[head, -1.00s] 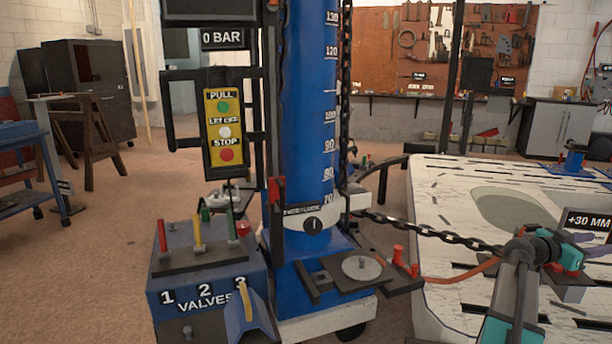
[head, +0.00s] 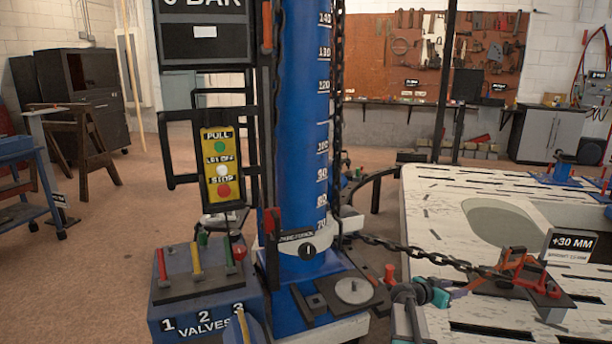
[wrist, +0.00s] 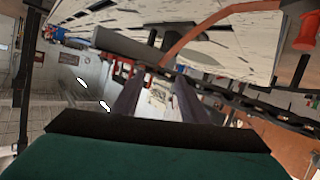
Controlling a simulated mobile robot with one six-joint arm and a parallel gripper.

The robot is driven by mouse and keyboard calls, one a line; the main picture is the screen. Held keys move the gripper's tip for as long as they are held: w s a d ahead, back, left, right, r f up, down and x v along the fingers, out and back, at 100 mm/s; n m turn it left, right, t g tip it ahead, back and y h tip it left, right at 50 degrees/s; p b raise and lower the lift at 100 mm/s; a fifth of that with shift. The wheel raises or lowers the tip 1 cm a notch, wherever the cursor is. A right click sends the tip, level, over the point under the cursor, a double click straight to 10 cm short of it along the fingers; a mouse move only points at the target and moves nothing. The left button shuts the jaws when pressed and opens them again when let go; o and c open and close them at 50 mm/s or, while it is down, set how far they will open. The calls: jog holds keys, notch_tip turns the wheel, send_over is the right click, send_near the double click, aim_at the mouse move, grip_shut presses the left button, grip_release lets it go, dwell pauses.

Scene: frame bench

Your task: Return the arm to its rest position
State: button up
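My gripper (head: 458,291), teal with dark purple fingers, is at the lower right in the head view. It is above the near edge of the white slotted bench (head: 450,215), just in front of the chain (head: 420,254). In the wrist view the two fingers of my gripper (wrist: 157,92) stand apart, with nothing visible held between them. My arm reaches up from the bottom edge of the head view.
The blue column (head: 300,130) with its valve box (head: 205,285) stands left of my gripper. The chain runs from it to a red-handled clamp (head: 525,268) beside the +30 MM sign (head: 570,245). Open floor (head: 110,240) lies at the left.

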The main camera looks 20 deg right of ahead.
jog(key=s+a+f+n+y+p, duration=0.25)
jog(key=a+f, duration=0.35)
jog(key=a, duration=0.4)
jog(key=s+a+f+n+y+p, duration=0.1)
jog(key=a+f+y+p, duration=0.15)
jog(key=a+f, duration=0.5)
jog(key=s+a+f+n+y+p, duration=0.15)
jog(key=a+f+p, duration=0.3)
jog(key=a, duration=0.65)
jog(key=s+a+f+n+g+y+p, duration=0.1)
jog(key=s+a+f+n+g+y, duration=0.1)
jog(key=s+a, duration=0.7)
jog(key=s+a+f+n+g+y+p, duration=0.2)
jog(key=s+a+n+g+y, duration=0.1)
jog(key=s+a, duration=0.6)
jog(key=s+a+f+n+g+y+p, duration=0.1)
jog(key=s+a+f+n+g+y, duration=0.1)
jog(key=s+a, duration=0.7)
jog(key=shift+f+n+y, duration=0.45)
jog(key=shift+f+n, duration=0.15)
jog(key=shift+n, duration=0.7)
jog(key=shift+d, duration=0.1)
